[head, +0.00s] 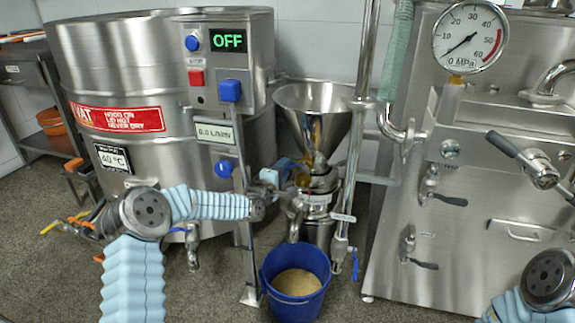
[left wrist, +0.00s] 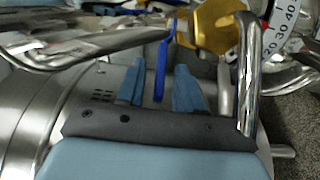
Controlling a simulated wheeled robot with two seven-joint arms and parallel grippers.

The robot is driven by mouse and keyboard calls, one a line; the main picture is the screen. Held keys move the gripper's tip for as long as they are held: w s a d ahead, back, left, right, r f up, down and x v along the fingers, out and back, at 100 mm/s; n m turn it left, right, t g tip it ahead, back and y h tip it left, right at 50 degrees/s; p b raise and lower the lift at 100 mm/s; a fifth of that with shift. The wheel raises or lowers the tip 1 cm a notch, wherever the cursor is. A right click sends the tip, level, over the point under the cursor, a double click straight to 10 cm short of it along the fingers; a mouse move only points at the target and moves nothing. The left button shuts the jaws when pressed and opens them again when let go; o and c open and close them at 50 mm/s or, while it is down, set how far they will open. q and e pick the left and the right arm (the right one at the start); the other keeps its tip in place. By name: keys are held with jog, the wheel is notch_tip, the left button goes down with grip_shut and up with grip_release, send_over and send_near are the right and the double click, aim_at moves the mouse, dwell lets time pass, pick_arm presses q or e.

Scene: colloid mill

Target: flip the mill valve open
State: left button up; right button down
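The colloid mill stands in the middle of the head view, with a steel funnel hopper (head: 315,108) on top and a steel body (head: 318,200) below. My left gripper (head: 296,170) reaches from the left to the mill just below the hopper. In the left wrist view its two blue fingers (left wrist: 160,85) are apart. A slim blue valve lever (left wrist: 162,62) stands upright between them, with a gap visible on each side. A gold-coloured part (left wrist: 212,28) lies beyond the fingers. Contact with the lever cannot be seen. My right gripper is out of view.
A blue bucket (head: 322,290) with tan contents stands on the floor below the mill. A large steel vat (head: 125,70) is at left, with a control panel (head: 225,65) reading OFF. A steel machine with a pressure gauge (head: 469,36) is at right. A vertical pipe (head: 355,150) stands close beside the mill.

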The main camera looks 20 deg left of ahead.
pick_arm(q)
jog(key=w, duration=0.3)
jog(key=shift+w+d, duration=0.2)
jog(key=shift+d, duration=0.15)
grip_shut()
